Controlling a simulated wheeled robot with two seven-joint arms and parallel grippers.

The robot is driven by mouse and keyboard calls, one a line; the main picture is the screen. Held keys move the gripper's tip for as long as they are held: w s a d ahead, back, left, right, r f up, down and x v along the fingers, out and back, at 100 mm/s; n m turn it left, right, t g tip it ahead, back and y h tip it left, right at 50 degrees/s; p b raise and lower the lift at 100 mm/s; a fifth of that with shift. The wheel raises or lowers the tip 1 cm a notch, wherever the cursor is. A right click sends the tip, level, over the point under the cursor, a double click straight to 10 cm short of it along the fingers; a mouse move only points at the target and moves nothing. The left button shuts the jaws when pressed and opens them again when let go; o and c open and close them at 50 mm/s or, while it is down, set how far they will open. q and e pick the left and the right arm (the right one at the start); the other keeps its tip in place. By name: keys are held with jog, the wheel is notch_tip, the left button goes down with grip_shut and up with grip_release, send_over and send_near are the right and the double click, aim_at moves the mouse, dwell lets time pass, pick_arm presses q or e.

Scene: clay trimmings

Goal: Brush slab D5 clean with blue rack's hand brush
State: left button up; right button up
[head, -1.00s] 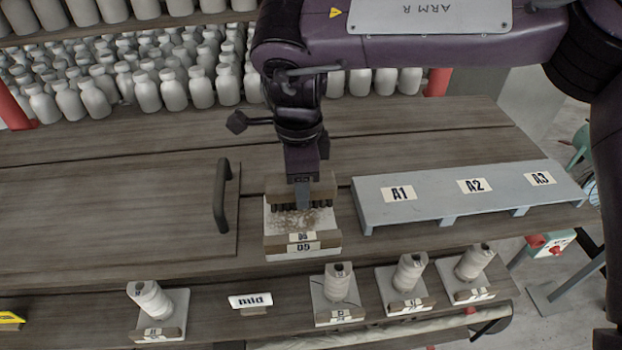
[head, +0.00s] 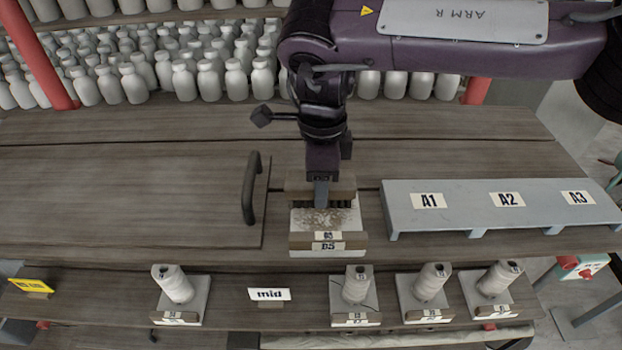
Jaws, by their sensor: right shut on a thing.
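Slab D5 (head: 338,227) lies on the wooden bench as a pale block with brown crumbs on its top and a label reading D5 on its front edge. My right gripper (head: 321,193) points down over the slab's back part. It is shut on the hand brush (head: 344,188), which has a wooden back and dark bristles. The bristles are at the slab's far end, and I cannot tell how firmly they touch it. The crumbs lie in front of the bristles. My left gripper is not in view.
A grey rack (head: 470,215) labelled A1, A2 and A3 stands right of the slab. A board with a dark handle (head: 251,189) lies to the left. Several white spools (head: 356,285) and a "mid" sign (head: 269,295) line the lower front shelf. White bottles (head: 235,79) crowd the back.

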aim_at(345, 178)
jog(key=shift+d, duration=2)
jog(key=shift+s+a+f, duration=0.1)
jog(key=shift+a+f, duration=0.05)
jog(key=shift+a, duration=3)
jog(key=shift+s, duration=0.5)
jog(key=shift+s+d+r, duration=0.1)
jog(key=shift+s, duration=0.35)
jog(key=shift+s+d+r, duration=0.1)
jog(key=shift+s, duration=0.3)
jog(key=shift+w+d, duration=0.1)
jog(key=shift+d, duration=0.95)
jog(key=shift+d+f, duration=0.2)
jog(key=shift+d, duration=1.65)
jog(key=shift+a+r, duration=0.2)
jog(key=shift+a, duration=2.85)
jog(key=shift+d+f, duration=0.2)
jog(key=shift+d, duration=2.9)
jog(key=shift+a+r, duration=0.15)
jog(key=shift+a, duration=3)
jog(key=shift+s+d, duration=0.2)
jog(key=shift+s, duration=1.4)
jog(key=shift+d, duration=3)
jog(key=shift+a, duration=1.75)
